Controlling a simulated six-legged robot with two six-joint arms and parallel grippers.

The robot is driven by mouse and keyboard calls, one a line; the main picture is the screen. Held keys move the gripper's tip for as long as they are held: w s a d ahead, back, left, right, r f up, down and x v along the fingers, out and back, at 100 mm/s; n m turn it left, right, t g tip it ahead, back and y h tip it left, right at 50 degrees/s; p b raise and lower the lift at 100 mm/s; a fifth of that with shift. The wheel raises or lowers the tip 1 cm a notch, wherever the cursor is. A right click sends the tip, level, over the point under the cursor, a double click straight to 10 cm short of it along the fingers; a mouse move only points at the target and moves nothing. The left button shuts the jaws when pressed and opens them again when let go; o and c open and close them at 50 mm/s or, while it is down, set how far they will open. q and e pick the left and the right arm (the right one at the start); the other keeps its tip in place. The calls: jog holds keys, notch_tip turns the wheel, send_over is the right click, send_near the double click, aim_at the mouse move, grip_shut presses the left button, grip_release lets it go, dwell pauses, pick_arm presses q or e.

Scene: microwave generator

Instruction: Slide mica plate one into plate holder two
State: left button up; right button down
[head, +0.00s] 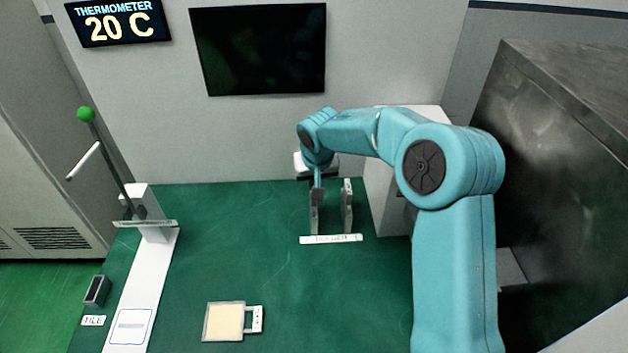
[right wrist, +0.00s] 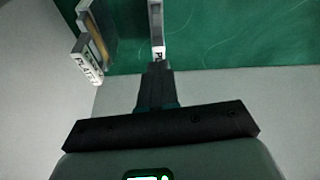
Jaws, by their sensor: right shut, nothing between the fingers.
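Two narrow upright pale holders stand side by side at the back of the green table, the left one (head: 314,218) and the right one (head: 347,207). My right gripper (head: 317,188) is shut and empty at the top of the left one. In the right wrist view, the shut fingers (right wrist: 156,78) point at a narrow upright piece (right wrist: 157,28) with a white end marked "P"; I cannot tell whether they touch. Another piece there (right wrist: 90,62) shows an amber edge and lettering like "PLATE". A framed cream plate (head: 224,322) with a handle lies flat in front. Plate numbers are unreadable. My left gripper is out of view.
A white label strip (head: 331,239) lies before the holders. A lever with a green knob (head: 86,115) stands on a white stand at the left, with a small dark block (head: 97,291) nearby. A dark metal cabinet (head: 560,150) stands right. The table's middle is clear.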

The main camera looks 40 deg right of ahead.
jog(key=shift+p+v, duration=0.5)
jog(key=shift+v, duration=0.5)
jog(key=p+v, duration=0.5)
jog(key=v, duration=1)
jog(key=shift+r, duration=0.45)
jog(key=shift+w, duration=0.2)
jog(key=shift+s, duration=0.15)
